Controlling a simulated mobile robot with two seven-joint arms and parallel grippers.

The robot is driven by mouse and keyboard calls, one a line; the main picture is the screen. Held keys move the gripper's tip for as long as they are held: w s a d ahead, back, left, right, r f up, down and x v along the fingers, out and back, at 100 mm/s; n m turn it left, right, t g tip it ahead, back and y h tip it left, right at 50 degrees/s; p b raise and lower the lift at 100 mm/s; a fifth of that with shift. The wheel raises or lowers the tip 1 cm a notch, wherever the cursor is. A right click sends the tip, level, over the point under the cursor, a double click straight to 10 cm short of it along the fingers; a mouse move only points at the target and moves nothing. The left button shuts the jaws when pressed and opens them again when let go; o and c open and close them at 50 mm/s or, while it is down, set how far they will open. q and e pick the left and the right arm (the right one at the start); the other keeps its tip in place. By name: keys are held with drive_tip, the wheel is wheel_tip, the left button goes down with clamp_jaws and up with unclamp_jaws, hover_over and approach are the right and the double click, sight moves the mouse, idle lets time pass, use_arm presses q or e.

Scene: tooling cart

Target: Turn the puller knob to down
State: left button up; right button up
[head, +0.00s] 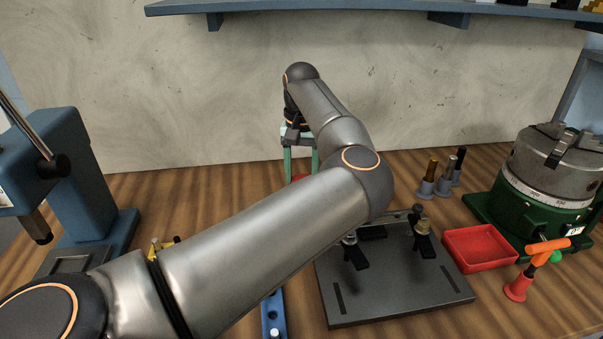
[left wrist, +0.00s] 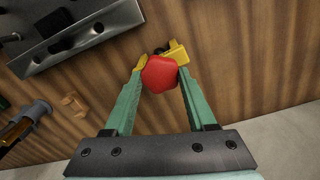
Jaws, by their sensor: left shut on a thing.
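The red knob (left wrist: 160,75), which I take to be the puller knob, sits between the green fingers of my left gripper (left wrist: 161,70) in the left wrist view. The gripper is shut on it. Yellow parts (left wrist: 178,53) with a dark piece show at the fingertips, just beyond the knob. In the head view my left gripper (head: 300,158) points down near the back wall, and only a sliver of the red knob (head: 301,177) shows between its fingers. My own arm hides much of the middle of the bench. The knob's pointing direction cannot be told. My right gripper is not in view.
A dark fixture plate (head: 400,288) with clamps stands front centre. A red tray (head: 479,248), several upright tools (head: 427,185) and a green rotary table (head: 545,190) are at right. A blue press (head: 75,180) stands left. A shelf (head: 380,12) runs overhead.

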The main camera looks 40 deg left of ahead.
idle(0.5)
use_arm(q)
drive_tip(key=o, duration=1.4)
drive_tip(key=shift+r, duration=0.1)
wheel_tip(320, 180, up, 7)
drive_tip(key=shift+r, duration=0.2)
